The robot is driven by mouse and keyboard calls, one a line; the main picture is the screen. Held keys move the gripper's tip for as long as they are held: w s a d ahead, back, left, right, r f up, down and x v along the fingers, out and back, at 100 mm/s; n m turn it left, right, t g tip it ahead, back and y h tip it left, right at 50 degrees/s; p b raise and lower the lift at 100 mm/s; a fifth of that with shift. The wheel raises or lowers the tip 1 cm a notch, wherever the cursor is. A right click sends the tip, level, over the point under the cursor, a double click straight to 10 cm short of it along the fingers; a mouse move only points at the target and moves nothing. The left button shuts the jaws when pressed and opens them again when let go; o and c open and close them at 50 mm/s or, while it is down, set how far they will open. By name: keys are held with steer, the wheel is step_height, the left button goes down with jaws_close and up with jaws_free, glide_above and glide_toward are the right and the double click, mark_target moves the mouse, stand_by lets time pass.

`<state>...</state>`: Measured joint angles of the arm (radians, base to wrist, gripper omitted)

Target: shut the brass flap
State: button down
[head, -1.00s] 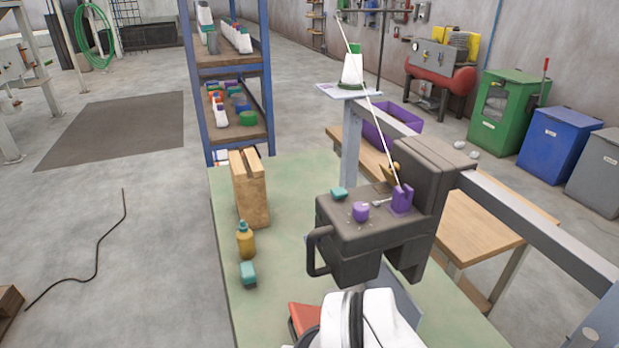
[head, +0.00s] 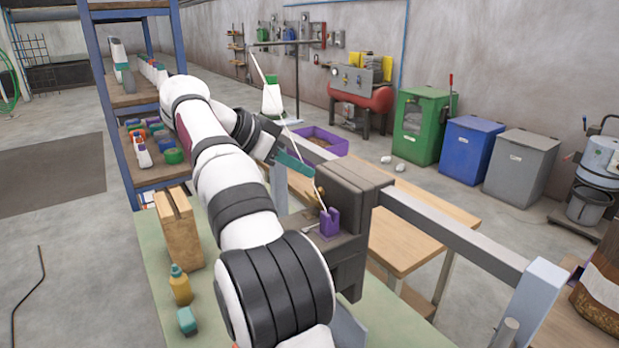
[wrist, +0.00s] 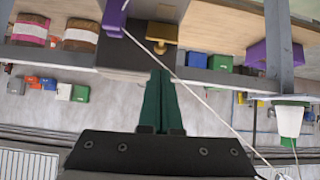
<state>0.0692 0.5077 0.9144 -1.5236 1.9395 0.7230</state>
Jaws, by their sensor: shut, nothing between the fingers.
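The brass flap (wrist: 162,34) shows in the wrist view as a gold piece with a wide top and narrower stem, beside the dark machine body (wrist: 130,62). In the head view only a small brass part (head: 320,188) shows by the upright dark housing (head: 350,185), partly hidden; its exact angle cannot be told. My gripper (wrist: 161,72) has its green fingers together and empty, tips just below the flap in the wrist picture with a small gap. In the head view my gripper (head: 312,170) is beside the housing's upper left edge.
A white cord (head: 285,120) slants from a pole to the purple bracket (head: 329,222), passing close to my fingers. A green-topped white spool (head: 272,98) stands behind. My arm hides much of the machine's front. A wooden block (head: 178,230) and yellow bottle (head: 180,285) stand left.

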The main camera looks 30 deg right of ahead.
mark_target(320, 188)
steer(key=x, duration=0.5)
steer(key=shift+d+f, duration=0.25)
steer(key=shift+a, duration=0.1)
steer(key=shift+a+h, duration=0.15)
steer(key=shift+h, duration=0.25)
